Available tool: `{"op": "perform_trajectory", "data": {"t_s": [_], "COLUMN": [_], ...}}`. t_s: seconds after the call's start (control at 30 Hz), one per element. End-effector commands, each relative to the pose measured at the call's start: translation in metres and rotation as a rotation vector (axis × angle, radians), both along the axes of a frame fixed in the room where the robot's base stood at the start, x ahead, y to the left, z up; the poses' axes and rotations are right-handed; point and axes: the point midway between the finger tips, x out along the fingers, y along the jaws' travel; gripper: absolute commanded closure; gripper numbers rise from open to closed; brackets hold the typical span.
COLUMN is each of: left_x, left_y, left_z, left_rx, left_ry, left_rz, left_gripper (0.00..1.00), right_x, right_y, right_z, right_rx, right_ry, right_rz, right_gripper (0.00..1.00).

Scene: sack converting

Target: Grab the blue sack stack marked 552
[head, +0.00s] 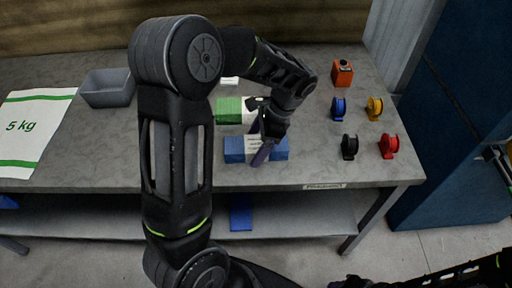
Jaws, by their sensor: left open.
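A blue sack stack (234,150) with a white band lies on the grey table near its front edge. The print on the band is too small to read, so I cannot make out 552. My left gripper (264,150) reaches down from above over the right half of this stack, with its jaws open. It hides part of the band and the blue top. I cannot tell whether the fingers touch the stack. Part of my right arm shows at the bottom right corner; its gripper is at best cut off by the lower edge.
A green stack (228,110) lies just behind the blue one. A grey bin (106,88) and a white 5 kg sack (32,128) are at the left. An orange box (342,73) and several coloured tape dispensers (389,146) stand at the right. Another blue item (241,214) lies on the lower shelf.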

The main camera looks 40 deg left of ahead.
Motion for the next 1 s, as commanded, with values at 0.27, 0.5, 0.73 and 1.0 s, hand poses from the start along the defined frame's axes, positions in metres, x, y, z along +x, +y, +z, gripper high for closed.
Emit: {"op": "perform_trajectory", "data": {"t_s": [0.27,0.5,0.73,1.0], "left_x": [0.0000,0.0000,-0.0001,0.0001], "left_y": [0.0000,0.0000,-0.0001,0.0000], "left_z": [0.0001,0.0001,0.0001,0.0004], "left_rx": [0.000,0.000,0.000,0.000], "left_ry": [0.000,0.000,0.000,0.000], "left_rz": [0.000,0.000,0.000,0.000], "left_gripper": [0.36,0.56,0.74,0.95], "right_x": [0.0000,0.0000,0.0000,0.0000], "right_y": [0.0000,0.0000,0.0000,0.0001], "right_z": [0.0000,0.0000,0.0000,0.0001], "right_rx": [0.000,0.000,0.000,0.000], "right_ry": [0.000,0.000,0.000,0.000], "right_rz": [0.000,0.000,0.000,0.000], "right_gripper": [0.64,0.64,0.64,0.64]}}
